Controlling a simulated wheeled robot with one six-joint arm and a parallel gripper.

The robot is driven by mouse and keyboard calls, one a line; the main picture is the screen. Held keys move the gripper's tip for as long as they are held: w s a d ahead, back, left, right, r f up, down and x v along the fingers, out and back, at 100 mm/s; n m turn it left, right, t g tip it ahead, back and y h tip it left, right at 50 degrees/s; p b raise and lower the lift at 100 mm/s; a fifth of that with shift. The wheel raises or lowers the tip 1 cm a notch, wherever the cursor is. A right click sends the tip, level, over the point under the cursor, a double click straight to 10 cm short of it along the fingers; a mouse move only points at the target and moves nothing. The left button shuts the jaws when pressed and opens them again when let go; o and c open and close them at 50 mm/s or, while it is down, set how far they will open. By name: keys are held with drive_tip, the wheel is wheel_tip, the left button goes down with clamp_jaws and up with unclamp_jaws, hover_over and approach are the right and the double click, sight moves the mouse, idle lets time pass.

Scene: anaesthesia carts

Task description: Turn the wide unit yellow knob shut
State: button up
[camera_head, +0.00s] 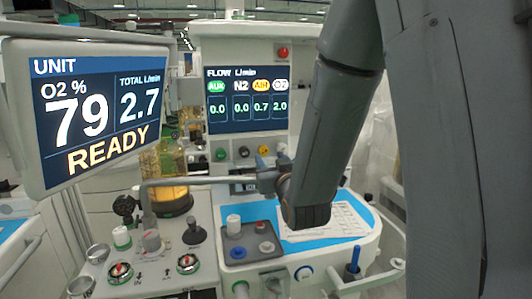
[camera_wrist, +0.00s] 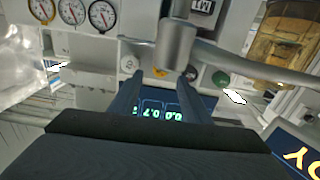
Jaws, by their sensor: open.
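The yellow knob (camera_head: 262,151) is in a row of knobs under the flow display of the wide unit. It also shows in the wrist view (camera_wrist: 160,72), partly hidden behind a grey metal tube. My gripper (camera_wrist: 162,78) is open, and its two dark fingers lie left and right of the yellow knob in the wrist view. I see no contact, and cannot tell how far the tips are from the knob. In the head view my arm hides most of the gripper. The flow display (camera_head: 246,100) reads 0.7 in its yellow column.
A black knob (camera_head: 243,152) and a green knob (camera_head: 220,154) are left of the yellow one, a white knob (camera_head: 282,148) right. A grey metal tube (camera_wrist: 240,62) crosses near the knobs. The tilted screen (camera_head: 90,110) stands at left and reads 2.7 total.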

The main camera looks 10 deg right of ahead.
sight(264, 152)
drive_tip(key=w, duration=0.5)
drive_tip(key=shift+w+p, duration=0.35)
drive_tip(key=shift+p, duration=0.05)
drive_tip(key=shift+c, duration=0.4)
drive_tip(key=c, duration=1)
drive_tip(key=shift+o, duration=0.2)
drive_tip(key=shift+m, duration=0.3)
drive_tip(key=shift+m+b, duration=1.15)
drive_tip(key=shift+m, duration=1.45)
